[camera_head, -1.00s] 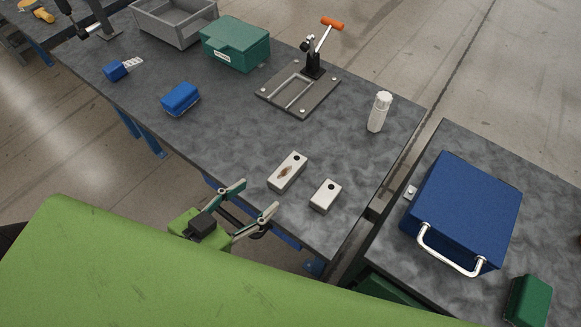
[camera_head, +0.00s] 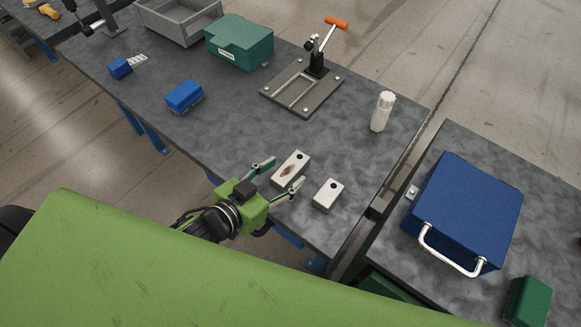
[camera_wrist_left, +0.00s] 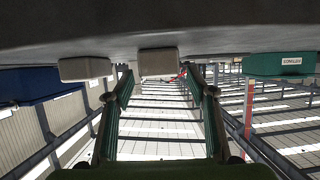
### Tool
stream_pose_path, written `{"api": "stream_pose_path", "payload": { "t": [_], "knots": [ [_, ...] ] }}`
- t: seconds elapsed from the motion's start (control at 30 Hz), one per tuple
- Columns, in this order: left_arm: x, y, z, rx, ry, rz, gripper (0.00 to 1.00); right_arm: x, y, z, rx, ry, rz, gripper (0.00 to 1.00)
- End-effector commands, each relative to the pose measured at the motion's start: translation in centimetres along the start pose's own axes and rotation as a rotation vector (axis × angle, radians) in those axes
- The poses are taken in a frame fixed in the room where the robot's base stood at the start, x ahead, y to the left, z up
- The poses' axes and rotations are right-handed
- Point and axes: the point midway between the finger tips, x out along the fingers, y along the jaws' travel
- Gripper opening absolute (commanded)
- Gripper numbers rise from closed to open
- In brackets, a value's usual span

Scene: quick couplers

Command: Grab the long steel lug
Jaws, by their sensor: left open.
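The long steel lug (camera_head: 293,164) is a pale metal block with a dark hole and a brown mark on top, lying flat on the dark bench. A shorter steel lug (camera_head: 328,194) lies to its right. My left gripper (camera_head: 286,171) is open at the bench's front edge, its fingertips on either side of the long lug's near end. In the left wrist view, which looks upside down, the long lug (camera_wrist_left: 158,62) shows between the open fingers (camera_wrist_left: 160,80), with the shorter lug (camera_wrist_left: 85,68) to the left. My right gripper is not in view.
A white bottle (camera_head: 382,111), a clamp fixture (camera_head: 302,88), a green case (camera_head: 240,42), a grey bin (camera_head: 180,25) and blue blocks (camera_head: 184,97) stand on the bench. A blue toolbox (camera_head: 465,210) sits on the right-hand table. The bench between lugs and fixture is clear.

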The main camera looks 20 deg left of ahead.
Motion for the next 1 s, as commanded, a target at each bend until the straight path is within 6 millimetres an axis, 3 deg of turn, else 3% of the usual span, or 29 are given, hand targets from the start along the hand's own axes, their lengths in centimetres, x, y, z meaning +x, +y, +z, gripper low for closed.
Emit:
{"api": "stream_pose_path", "payload": {
  "t": [0.2,0.47,0.67,1.0],
  "knots": [
    [2.1,0.0,-0.1,0.000,0.001,0.000,0.51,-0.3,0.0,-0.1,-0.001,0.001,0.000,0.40],
    [2.3,0.0,0.0,-0.001,-0.001,0.001,0.51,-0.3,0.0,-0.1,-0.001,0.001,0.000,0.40],
    [2.3,0.0,0.0,0.000,0.000,0.001,0.02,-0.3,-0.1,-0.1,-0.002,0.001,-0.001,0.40],
    [2.2,0.0,-0.4,0.000,0.005,0.001,0.00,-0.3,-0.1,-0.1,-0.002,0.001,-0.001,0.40]
  ]
}}
